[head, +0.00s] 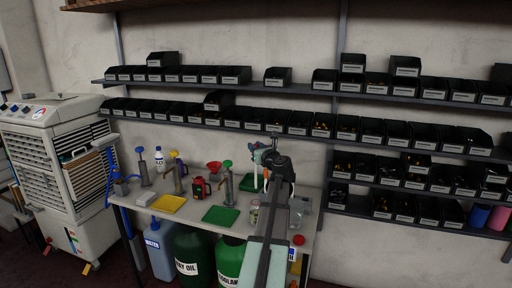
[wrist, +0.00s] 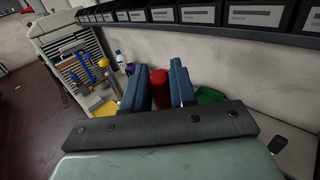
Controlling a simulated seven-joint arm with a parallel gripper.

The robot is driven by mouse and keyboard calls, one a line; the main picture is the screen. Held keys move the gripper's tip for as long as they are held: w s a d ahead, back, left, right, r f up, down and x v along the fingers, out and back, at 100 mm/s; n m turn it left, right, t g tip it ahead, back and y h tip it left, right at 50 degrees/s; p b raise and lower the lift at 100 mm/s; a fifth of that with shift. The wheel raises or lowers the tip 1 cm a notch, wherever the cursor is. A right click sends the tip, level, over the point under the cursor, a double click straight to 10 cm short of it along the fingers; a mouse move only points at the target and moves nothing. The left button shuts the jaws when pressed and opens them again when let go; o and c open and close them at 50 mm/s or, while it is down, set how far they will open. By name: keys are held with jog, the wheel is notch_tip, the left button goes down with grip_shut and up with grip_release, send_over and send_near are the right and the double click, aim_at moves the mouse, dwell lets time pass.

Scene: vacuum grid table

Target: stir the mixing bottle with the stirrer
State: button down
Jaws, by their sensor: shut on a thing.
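My gripper (wrist: 158,88) is shut on a red cylindrical piece, which I take to be the stirrer's handle (wrist: 159,90), between its two blue fingers. In the head view my gripper (head: 259,154) is above the back of the grey table, and a thin pale rod (head: 255,179) hangs nearly upright below it. The rod's lower end is near a green tray, and I cannot tell if it touches anything. A small clear jar (head: 254,212) stands on the table just left of my arm. I cannot tell whether it is the mixing bottle; my arm hides part of the table.
On the table (head: 185,218) are a yellow tray (head: 168,203), a green mat (head: 220,215), a red can (head: 199,188), pump-like tools and a white bottle (head: 159,160). Shelves of black bins (head: 290,122) line the wall behind. Large drums (head: 192,254) stand below.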

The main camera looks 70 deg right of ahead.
aim_at(256, 185)
jog(key=shift+f, duration=8.65)
jog(key=shift+a, duration=0.2)
